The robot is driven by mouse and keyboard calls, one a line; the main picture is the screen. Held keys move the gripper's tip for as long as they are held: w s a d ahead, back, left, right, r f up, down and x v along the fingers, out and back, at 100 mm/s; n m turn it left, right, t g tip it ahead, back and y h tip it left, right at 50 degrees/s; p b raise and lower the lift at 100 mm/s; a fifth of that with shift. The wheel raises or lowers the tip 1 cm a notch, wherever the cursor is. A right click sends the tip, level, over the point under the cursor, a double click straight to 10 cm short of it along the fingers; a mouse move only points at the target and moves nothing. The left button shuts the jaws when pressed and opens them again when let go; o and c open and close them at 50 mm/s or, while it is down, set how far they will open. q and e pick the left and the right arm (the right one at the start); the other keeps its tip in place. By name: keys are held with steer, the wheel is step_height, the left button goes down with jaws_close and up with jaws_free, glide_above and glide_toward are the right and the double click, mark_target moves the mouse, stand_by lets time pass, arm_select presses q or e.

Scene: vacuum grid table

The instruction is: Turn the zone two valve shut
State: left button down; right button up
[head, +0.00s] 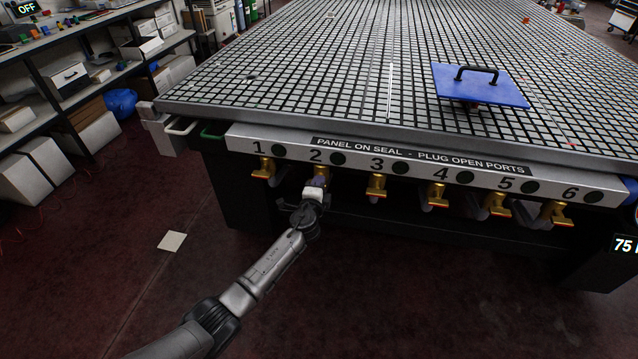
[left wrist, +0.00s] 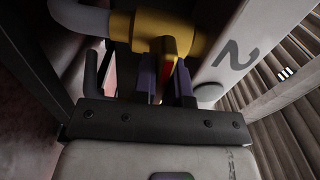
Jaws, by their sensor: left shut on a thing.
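The zone two valve is a brass-coloured valve under the number 2 on the front label strip (head: 420,172) of the table. In the left wrist view its yellow body (left wrist: 190,35) fills the top middle, with a pale pipe at its left and the number 2 at the right. My left gripper (head: 317,184) is at this valve in the head view. In the left wrist view its fingers (left wrist: 165,82) are shut on the valve's handle (left wrist: 167,68), which shows a red strip between them. The fingers hide much of the handle. My right gripper is not in view.
Similar brass valves stand at numbers 1 (head: 263,168), 3 (head: 376,186), 4 (head: 437,194), 5 (head: 496,204) and 6 (head: 556,213), close beside it. A blue panel (head: 490,92) with a black handle lies on the grid table (head: 300,70). Shelves stand at the left.

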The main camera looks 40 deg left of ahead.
arm_select(q)
steer(key=shift+m, duration=0.4)
steer(key=c, duration=1.2)
jaws_free()
steer(key=shift+o, duration=0.2)
steer(key=shift+s, duration=0.1)
steer(key=shift+s+d+r+p, duration=0.1)
steer(key=shift+s+d+p, duration=0.1)
steer(key=shift+s+p, duration=0.1)
steer(key=p+v, duration=0.4)
steer(key=v, duration=0.9)
